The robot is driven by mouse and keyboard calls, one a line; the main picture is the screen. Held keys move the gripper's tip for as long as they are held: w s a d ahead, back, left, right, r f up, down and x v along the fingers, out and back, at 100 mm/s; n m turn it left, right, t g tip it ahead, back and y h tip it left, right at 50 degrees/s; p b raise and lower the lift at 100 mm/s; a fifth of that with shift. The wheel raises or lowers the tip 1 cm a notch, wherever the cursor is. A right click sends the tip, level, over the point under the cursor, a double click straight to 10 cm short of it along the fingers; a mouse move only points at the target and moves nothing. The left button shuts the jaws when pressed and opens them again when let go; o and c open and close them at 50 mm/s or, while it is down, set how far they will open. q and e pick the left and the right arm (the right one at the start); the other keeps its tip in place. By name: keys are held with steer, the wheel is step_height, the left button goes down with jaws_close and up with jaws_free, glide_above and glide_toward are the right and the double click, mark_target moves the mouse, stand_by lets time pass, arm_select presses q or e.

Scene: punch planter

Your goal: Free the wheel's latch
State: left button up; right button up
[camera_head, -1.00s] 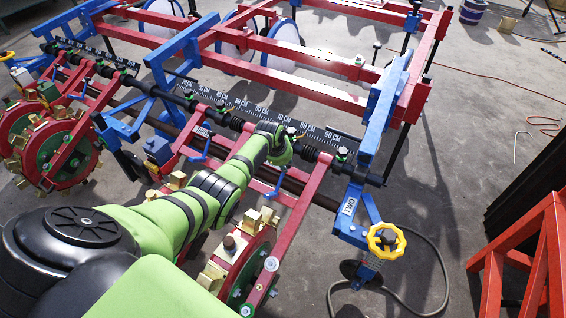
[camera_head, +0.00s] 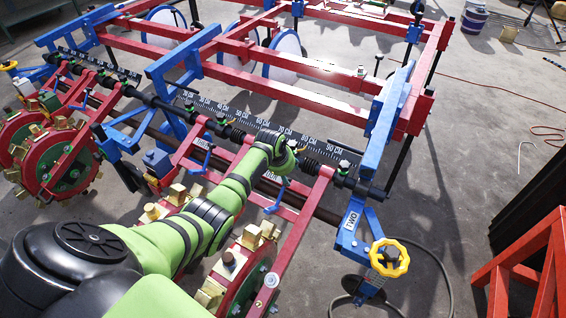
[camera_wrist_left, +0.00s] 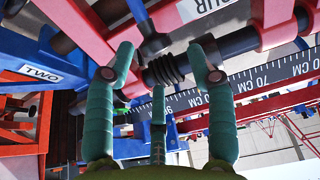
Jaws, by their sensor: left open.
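A red punch wheel (camera_head: 237,278) with brass blocks stands at the lower middle of the head view, partly hidden by my left arm. A red arm (camera_head: 303,233) runs from it up to the dark bar. I cannot tell which part is its latch. My left gripper (camera_head: 285,160) is over the bar by the centimetre scale; its fingers are mostly hidden there. In the left wrist view the gripper (camera_wrist_left: 160,50) is open and empty, its teal fingers apart. A black ribbed sleeve (camera_wrist_left: 163,71) on the bar shows between them; contact is unclear. My right gripper is out of view.
A blue bracket marked TWO (camera_head: 350,222) and a yellow handwheel (camera_head: 388,258) stand right of the wheel. Another red wheel (camera_head: 62,165) is at the left. A red stand (camera_head: 530,270) is at the lower right. Open floor lies between the machine and stand.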

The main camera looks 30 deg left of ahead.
mark_target(282, 192)
arm_select(q)
steer(key=v, duration=0.8)
steer(key=shift+r, duration=0.3)
steer(key=shift+w+d, duration=0.1)
steer(key=shift+d, duration=0.05)
